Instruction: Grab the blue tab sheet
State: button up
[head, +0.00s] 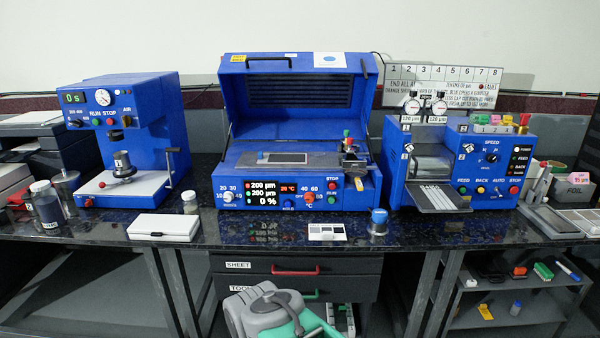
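I cannot pick out a sheet with a blue tab. A dark flat plate (276,159) lies on the bed of the middle blue machine (240,185), under its raised lid. A drawer labelled SHEET (255,265), with a red handle, is shut below the counter. My grey and teal arm (268,312) shows at the bottom centre, in front of the drawers. No gripper fingers can be made out in the head view.
A blue press (118,150) stands left, and a blue roller machine (455,160) with coloured tabs (495,120) on top stands right. A white box (163,228), a card (327,232) and a blue-lidded jar (378,222) lie along the counter's front. A shelf (520,300) holds small items.

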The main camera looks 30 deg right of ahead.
aim_at(264, 159)
jog(key=u, duration=1.1)
jog(key=i, duration=1.55)
jog(key=z, duration=0.8)
